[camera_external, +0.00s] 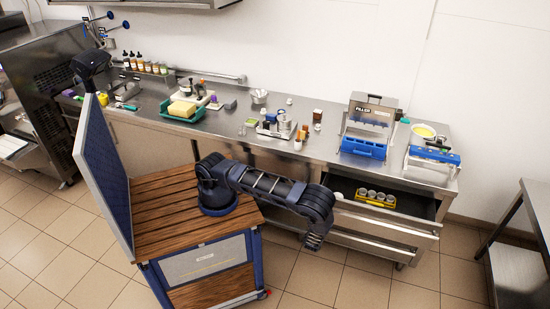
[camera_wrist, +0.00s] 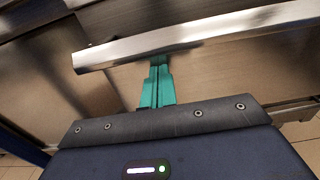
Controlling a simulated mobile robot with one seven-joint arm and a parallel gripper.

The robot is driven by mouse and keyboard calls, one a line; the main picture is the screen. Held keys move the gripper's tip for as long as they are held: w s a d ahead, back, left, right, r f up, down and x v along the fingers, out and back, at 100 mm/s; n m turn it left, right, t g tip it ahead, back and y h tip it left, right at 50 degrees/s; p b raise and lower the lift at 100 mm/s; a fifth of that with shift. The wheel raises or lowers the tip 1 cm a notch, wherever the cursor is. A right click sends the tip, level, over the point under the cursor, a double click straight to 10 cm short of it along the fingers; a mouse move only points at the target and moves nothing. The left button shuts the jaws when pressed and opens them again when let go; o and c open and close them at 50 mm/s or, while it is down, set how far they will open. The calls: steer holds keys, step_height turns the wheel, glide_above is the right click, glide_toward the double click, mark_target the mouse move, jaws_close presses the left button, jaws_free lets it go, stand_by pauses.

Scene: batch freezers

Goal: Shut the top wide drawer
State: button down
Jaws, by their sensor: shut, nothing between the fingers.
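The top wide drawer (camera_external: 405,233) is pulled out from under the right part of the steel counter in the external view. Its inside shows, with a yellow holder (camera_external: 362,200) of several small jars in it. My gripper (camera_external: 312,241) points down at the left end of the drawer front, on its outer side. In the wrist view, the teal fingers (camera_wrist: 158,72) are together and empty. Their tips are just below a bright metal lip (camera_wrist: 215,36) along the drawer front. I cannot tell whether they touch it.
The steel counter (camera_external: 225,120) carries a blue-fronted FILLER machine (camera_external: 368,125), a yellow-filled bowl (camera_external: 423,131) and small tools. Another drawer front (camera_external: 365,247) lies below the open one. A steel table (camera_external: 535,205) stands at right. The tiled floor (camera_external: 320,280) in front is clear.

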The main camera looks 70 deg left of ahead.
steer(key=x, duration=1.8)
steer(key=shift+w+a+f, duration=0.1)
steer(key=shift+w+a, duration=0.45)
steer(key=shift+a+r, duration=0.1)
steer(key=shift+r, duration=0.1)
steer(key=v, duration=1.5)
steer(key=s+a+r+n+g+h, duration=0.1)
steer(key=s+a+r+n+g, duration=0.4)
steer(key=r, duration=0.6)
steer(key=s+a+r+n+g+h, duration=0.1)
steer(key=a+r+n+g, duration=0.25)
steer(key=r+n, duration=0.5)
steer(key=s+a+r+n+g+h, duration=0.25)
steer(key=a+r+n+g, duration=0.2)
steer(key=r, duration=0.75)
steer(key=s+a+r+n+t+h, duration=0.1)
steer(key=s+r+n+t+h, duration=0.3)
steer(key=s+r, duration=1.6)
steer(key=s+n+h, duration=0.2)
steer(key=n+h, duration=0.2)
steer(key=n, duration=0.1)
steer(key=shift+s+r+t, duration=0.2)
steer(key=shift+r+t, duration=0.15)
steer(key=shift+t, duration=0.05)
